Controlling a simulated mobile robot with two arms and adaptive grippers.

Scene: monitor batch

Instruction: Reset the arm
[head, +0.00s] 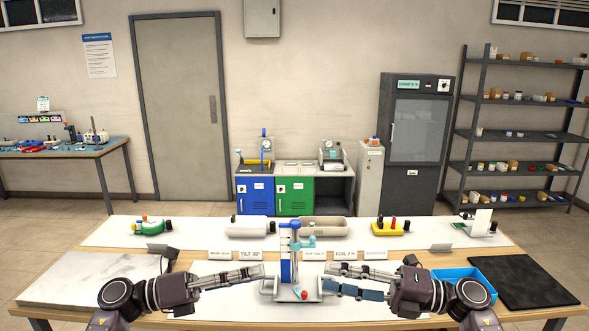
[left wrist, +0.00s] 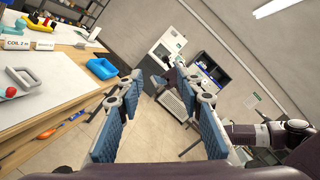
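My left gripper (head: 262,272) reaches in from the left over the front of the table, its fingers pointing right. In the left wrist view its two blue-padded fingers (left wrist: 165,100) stand wide apart with nothing between them. My right gripper (head: 328,274) reaches in from the right, its fingers pointing left. Its fingers are apart and I see nothing between them. A blue and grey upright fixture (head: 286,262) with a red knob on its base stands between the two grippers. In the head view I cannot tell whether either gripper touches it.
A blue tray (head: 457,274) and a black mat (head: 523,283) lie at the right; a pale marble slab (head: 75,278) lies at the left. Small label signs stand mid-table.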

